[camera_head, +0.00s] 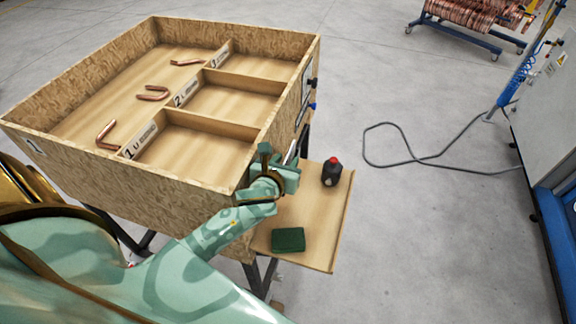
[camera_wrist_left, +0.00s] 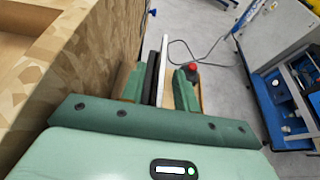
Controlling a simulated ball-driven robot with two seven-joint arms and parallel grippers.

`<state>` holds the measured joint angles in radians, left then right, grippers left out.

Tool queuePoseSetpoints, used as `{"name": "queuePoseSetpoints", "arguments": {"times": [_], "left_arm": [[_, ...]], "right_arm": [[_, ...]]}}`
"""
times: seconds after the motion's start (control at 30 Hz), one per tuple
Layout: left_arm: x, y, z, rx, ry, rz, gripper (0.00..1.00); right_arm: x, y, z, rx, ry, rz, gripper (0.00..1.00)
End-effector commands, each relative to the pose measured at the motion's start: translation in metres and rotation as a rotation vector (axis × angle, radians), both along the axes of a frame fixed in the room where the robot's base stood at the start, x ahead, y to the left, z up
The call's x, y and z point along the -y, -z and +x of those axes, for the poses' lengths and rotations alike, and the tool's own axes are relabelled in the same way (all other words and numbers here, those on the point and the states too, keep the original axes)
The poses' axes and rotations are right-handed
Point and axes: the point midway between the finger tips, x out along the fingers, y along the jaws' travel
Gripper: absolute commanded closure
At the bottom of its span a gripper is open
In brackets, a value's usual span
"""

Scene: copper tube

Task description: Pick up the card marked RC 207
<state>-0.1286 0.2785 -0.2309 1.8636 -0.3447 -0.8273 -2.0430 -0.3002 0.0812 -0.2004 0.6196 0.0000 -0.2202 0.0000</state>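A thin white card (camera_head: 290,152) shows nearly edge-on beside the box's right wall, just past my left gripper. I cannot read any marking on it. In the left wrist view the white card (camera_wrist_left: 162,72) stands edge-on between my fingers, with a dark strip (camera_wrist_left: 151,76) along its left side. My left gripper (camera_head: 279,168) is beside the wall, above the small side table. In the wrist view the fingers of the left gripper (camera_wrist_left: 160,88) are apart, one on each side of the card; contact is not clear. My right gripper is not in view.
The chipboard box (camera_head: 110,165) has numbered compartments and several bent copper tubes. The side table (camera_head: 325,235) carries a dark bottle with a red cap (camera_head: 332,172) and a green pad (camera_head: 288,240). A cable (camera_head: 430,160) lies on the floor to the right.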

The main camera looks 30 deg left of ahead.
Motion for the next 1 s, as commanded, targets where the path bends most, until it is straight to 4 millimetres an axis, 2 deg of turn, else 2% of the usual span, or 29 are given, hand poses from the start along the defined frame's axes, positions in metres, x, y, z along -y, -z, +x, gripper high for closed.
{"name": "queuePoseSetpoints", "arguments": {"times": [0.13,0.37,0.4,0.5,0.83,0.93,1.0], "left_arm": [[-0.004,0.007,0.017,0.0,-0.001,-0.001,0.69],[-0.004,0.008,0.019,-0.001,0.0,-0.001,0.69],[-0.004,0.008,0.019,-0.001,0.0,-0.001,0.75],[-0.004,0.008,0.019,-0.001,0.0,0.0,1.0],[-0.004,0.007,0.018,-0.001,0.0,0.0,1.0],[-0.005,-0.002,0.019,0.001,0.001,0.0,1.0],[-0.005,-0.015,0.019,0.003,0.001,0.001,1.0]], "right_arm": [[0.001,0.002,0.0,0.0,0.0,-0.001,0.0],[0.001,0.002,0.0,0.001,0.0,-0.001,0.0],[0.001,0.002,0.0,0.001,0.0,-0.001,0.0],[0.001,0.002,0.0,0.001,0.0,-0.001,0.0],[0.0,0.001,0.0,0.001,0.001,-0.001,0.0],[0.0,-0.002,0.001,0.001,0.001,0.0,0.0],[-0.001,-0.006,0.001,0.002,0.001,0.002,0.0]]}}
